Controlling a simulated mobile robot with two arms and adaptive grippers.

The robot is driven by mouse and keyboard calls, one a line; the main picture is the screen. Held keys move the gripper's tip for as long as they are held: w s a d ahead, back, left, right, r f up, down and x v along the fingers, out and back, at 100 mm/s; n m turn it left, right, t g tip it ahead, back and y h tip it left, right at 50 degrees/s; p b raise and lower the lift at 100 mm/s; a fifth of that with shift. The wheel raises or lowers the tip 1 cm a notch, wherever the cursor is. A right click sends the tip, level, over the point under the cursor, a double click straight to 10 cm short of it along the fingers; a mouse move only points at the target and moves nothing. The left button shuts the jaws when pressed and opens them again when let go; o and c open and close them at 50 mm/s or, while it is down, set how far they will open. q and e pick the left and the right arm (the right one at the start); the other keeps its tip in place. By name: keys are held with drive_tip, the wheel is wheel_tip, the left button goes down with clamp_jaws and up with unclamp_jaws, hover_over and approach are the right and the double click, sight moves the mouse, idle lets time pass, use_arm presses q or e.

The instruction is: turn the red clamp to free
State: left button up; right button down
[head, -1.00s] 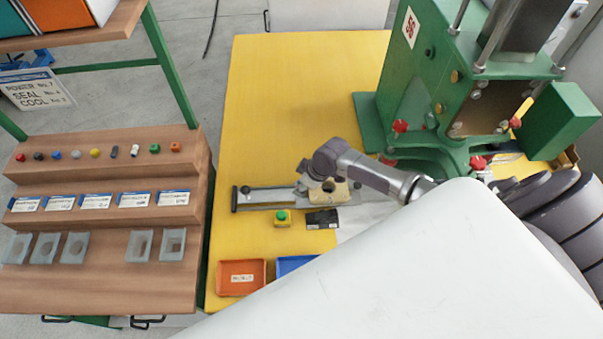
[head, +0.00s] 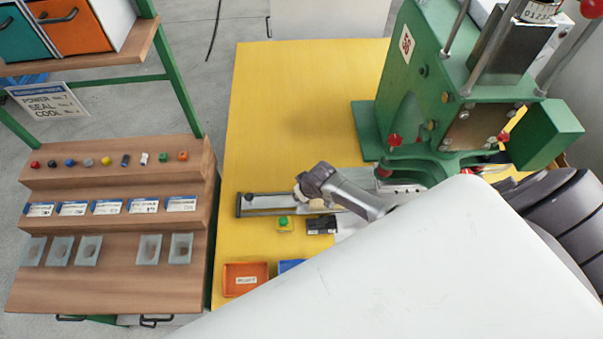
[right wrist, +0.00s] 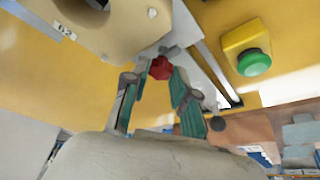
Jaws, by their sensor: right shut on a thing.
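The red clamp (right wrist: 160,67) is a small red knob beside a beige block (right wrist: 115,25) in the right wrist view. My right gripper (right wrist: 160,76) has one finger on each side of the knob and is shut on it. In the head view my right arm reaches in from the right over the slide fixture (head: 262,207) on the yellow table. My wrist there hides the clamp and most of the block, and I cannot tell which way the clamp is turned. My left gripper is in neither view now.
A yellow box with a green button (head: 284,223) sits close to the fixture, with a black box (head: 321,225) beside it. A green press (head: 440,100) with red knobs stands at the back right. An orange tray (head: 245,279) lies in front. The table's back left is clear.

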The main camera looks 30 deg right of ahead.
idle(0.3)
drive_tip(key=c, duration=1.2)
unclamp_jaws()
